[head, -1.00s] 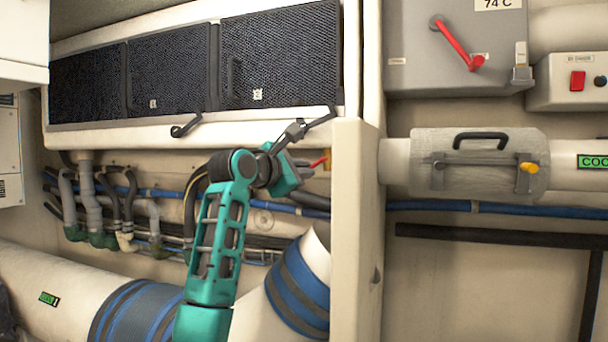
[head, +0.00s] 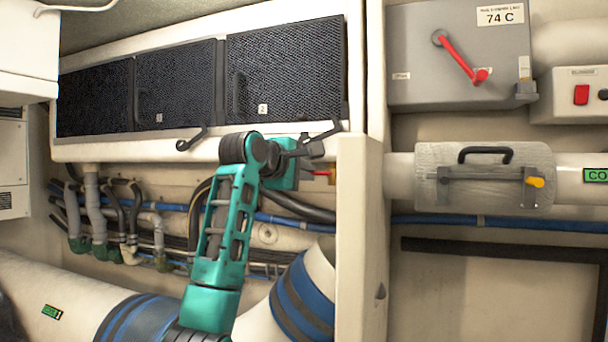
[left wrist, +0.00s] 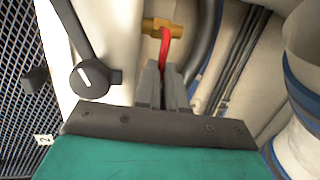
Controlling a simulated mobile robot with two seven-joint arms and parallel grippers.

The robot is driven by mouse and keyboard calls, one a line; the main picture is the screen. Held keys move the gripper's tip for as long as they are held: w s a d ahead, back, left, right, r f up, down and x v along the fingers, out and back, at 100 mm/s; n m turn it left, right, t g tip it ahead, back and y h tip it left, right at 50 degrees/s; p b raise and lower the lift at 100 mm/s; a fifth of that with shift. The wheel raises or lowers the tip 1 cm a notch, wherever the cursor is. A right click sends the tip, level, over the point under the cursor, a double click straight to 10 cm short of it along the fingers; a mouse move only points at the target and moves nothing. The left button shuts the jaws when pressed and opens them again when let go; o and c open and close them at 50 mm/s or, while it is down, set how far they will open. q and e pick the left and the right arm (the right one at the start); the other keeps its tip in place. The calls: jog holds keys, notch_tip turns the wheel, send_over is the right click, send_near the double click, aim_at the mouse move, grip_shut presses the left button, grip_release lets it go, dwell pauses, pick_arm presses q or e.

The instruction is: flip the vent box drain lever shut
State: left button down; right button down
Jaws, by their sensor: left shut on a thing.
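The vent box (head: 100,152) is a long cream housing with dark mesh panels on the wall. Under its right end a red drain lever (head: 319,173) sits on a small brass valve; in the left wrist view the lever (left wrist: 165,44) bends down from the brass valve body (left wrist: 163,27). My left gripper (head: 305,172) reaches up to it from below left. In the left wrist view its grey fingers (left wrist: 164,75) are closed around the lever's lower end, which they hide. My right gripper is not in view.
A cream upright (head: 360,230) stands just right of the lever. Black hoses (head: 300,208) and blue pipes run close below. A grey box with another red handle (head: 460,60) is at upper right.

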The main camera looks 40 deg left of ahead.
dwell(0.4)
pick_arm(q)
jog(key=c, duration=1.3)
grip_release()
jog(key=shift+o, duration=0.4)
jog(key=shift+r, duration=0.15)
